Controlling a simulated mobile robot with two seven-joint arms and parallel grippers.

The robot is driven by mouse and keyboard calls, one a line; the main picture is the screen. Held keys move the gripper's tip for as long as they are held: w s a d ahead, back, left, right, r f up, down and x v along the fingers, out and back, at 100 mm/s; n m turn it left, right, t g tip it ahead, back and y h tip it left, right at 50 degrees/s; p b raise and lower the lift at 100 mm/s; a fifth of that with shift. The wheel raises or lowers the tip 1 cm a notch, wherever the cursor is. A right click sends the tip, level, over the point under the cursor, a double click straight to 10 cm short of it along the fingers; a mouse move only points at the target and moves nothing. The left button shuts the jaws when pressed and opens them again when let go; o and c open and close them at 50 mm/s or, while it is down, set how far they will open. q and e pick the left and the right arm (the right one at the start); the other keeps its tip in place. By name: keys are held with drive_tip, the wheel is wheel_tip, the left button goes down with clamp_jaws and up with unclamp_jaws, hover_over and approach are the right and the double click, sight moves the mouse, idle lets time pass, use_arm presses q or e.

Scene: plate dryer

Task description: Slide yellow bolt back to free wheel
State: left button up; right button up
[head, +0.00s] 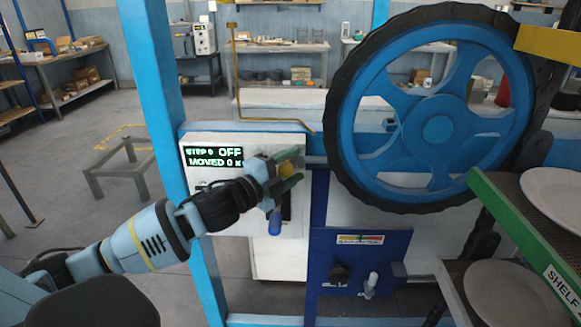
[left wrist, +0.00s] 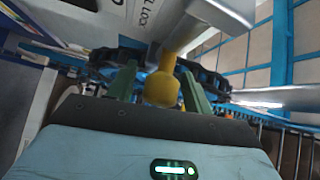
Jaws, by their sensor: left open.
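The yellow bolt's rounded knob (left wrist: 162,88) shows in the left wrist view on a short stem reaching up to a grey part. In the head view a bit of the yellow bolt (head: 287,171) shows at the right side of the white control panel (head: 222,138). My left gripper (head: 294,169) is open, with its green fingers on either side of the knob. In the left wrist view, gaps show between the knob and both fingers. The large blue spoked wheel (head: 437,129) with a black rim stands to the right. My right gripper is not in view.
The panel's display (head: 213,156) reads "STEP 0 OFF". A blue-handled lever (head: 274,222) hangs just below my gripper. A dark blue box (head: 358,260) with knobs sits lower right. A green-edged shelf (head: 520,235) with plates (head: 556,195) stands at the right.

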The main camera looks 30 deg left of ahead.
use_arm(q)
clamp_jaws()
drive_tip(key=s+a, duration=0.2)
drive_tip(key=a, duration=0.1)
drive_tip(key=shift+s+a+f, duration=0.1)
drive_tip(key=shift+a, duration=0.2)
idle(0.4)
drive_tip(key=shift+c, duration=1.5)
unclamp_jaws()
drive_tip(key=o, duration=0.3)
drive_tip(key=shift+s+a, duration=0.15)
drive_tip(key=shift+a, duration=0.05)
drive_tip(key=shift+d, duration=0.1)
